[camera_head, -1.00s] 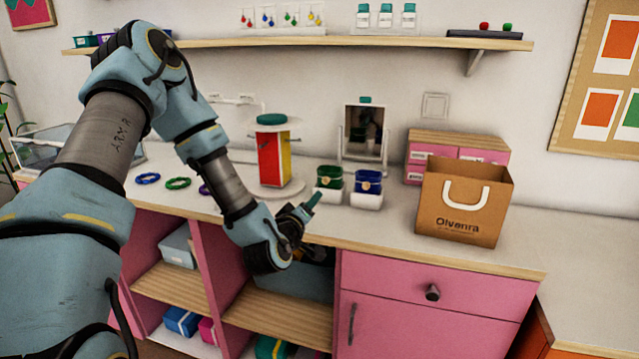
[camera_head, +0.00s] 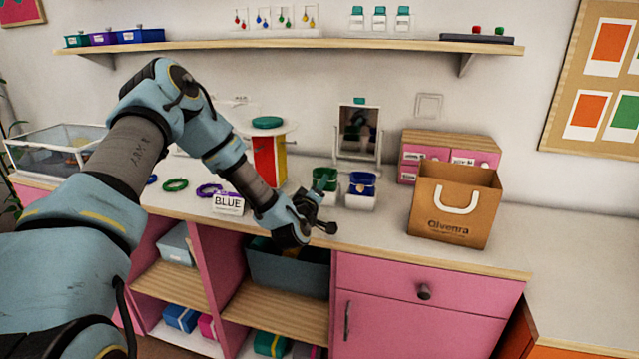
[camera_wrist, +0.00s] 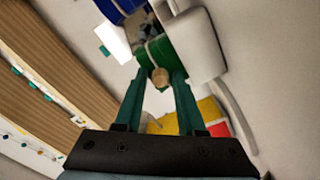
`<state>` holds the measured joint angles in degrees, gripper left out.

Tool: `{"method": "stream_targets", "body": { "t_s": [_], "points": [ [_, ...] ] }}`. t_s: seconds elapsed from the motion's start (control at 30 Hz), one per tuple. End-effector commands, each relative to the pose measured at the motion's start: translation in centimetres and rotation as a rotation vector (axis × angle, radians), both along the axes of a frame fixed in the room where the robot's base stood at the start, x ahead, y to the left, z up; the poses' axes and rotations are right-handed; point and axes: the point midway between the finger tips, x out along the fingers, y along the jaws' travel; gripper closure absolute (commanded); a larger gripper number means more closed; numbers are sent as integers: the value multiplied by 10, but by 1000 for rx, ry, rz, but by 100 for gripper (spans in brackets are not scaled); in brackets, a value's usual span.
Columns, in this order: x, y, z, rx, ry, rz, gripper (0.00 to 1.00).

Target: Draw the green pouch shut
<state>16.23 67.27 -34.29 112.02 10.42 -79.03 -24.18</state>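The green pouch (camera_head: 328,174) stands in a white holder (camera_head: 324,194) on the counter, partly hidden behind my gripper. In the wrist view the green pouch (camera_wrist: 182,46) lies just beyond my fingertips, with a pale cord across it. A small tan bead or toggle (camera_wrist: 160,77) shows at its near side, between the fingertips. My gripper (camera_wrist: 158,74) has its two teal fingers apart, one on each side of the toggle. I cannot tell whether they touch it. How far the pouch's mouth is open is unclear.
A blue pouch (camera_head: 362,184) in a white holder stands close on the right. A mirror (camera_head: 358,134) is behind. A red and yellow stand (camera_head: 266,162) and a BLUE sign (camera_head: 228,204) are left. A paper bag (camera_head: 455,205) stands right. A shelf (camera_head: 280,44) runs above.

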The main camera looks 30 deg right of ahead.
Motion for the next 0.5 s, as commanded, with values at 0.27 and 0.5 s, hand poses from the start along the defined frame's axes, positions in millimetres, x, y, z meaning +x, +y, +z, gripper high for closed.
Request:
{"method": "stream_targets", "body": {
  "t_s": [0.27,0.5],
  "points": [
    [1,-1,-1,0,0,-1,62],
    [1,0,0,0,0,0,89]
  ]
}}
